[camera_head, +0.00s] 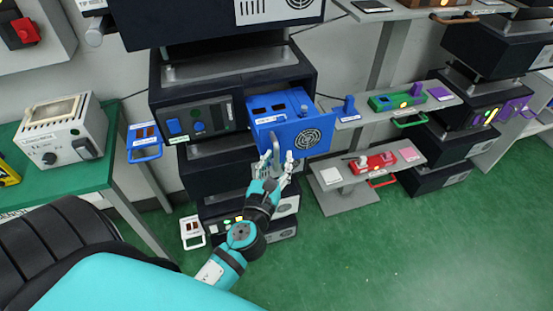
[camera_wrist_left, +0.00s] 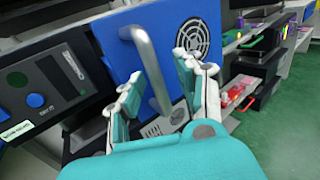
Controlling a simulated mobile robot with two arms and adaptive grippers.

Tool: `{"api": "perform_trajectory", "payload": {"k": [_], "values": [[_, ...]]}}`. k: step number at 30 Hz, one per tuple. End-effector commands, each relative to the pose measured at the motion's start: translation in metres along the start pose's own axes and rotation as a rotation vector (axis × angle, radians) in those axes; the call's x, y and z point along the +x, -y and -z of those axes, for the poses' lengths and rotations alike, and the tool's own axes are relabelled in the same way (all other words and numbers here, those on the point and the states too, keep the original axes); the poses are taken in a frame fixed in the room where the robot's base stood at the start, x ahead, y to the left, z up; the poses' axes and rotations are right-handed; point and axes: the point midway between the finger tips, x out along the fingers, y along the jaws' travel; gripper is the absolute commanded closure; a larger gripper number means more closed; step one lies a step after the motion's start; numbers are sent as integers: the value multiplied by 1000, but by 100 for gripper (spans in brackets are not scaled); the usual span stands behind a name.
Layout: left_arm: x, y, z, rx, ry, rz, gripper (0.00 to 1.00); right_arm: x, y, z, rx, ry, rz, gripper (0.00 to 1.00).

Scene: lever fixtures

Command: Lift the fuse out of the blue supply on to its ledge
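The blue supply (camera_head: 297,137) is slid partly out of its dark rack like a drawer, with two dark slots in its top. A small blue piece (camera_head: 304,109), possibly the fuse, sits at its top right; I cannot tell for sure. A grey bar handle (camera_wrist_left: 148,62) stands on its blue front beside a round black grille (camera_wrist_left: 193,37). My left gripper (camera_head: 279,164) is open at the front, its fingers (camera_wrist_left: 158,95) apart with the lower handle between them; contact is unclear. A pale ledge (camera_head: 336,119) to the right bears an upright blue piece (camera_head: 348,105). My right gripper is not in view.
A green unit (camera_head: 385,102) and a red unit (camera_head: 372,163) sit on shelves to the right. A green table (camera_head: 95,165) with a grey instrument (camera_head: 62,130) stands left. A blue-handled tray (camera_head: 144,143) is beside the rack. The green floor at lower right is clear.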

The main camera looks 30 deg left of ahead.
Motion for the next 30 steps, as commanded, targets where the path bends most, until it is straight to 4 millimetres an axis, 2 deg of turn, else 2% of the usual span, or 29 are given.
{"api": "perform_trajectory", "payload": {"k": [7,11,24,30], "values": [[0,-1,-1,1,2,-1,64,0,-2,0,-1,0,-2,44],[-11,-1,0,1,1,-1,64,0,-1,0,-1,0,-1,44],[-98,0,0,4,-2,2,64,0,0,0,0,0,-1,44],[-117,0,0,1,0,0,64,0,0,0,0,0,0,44]]}}
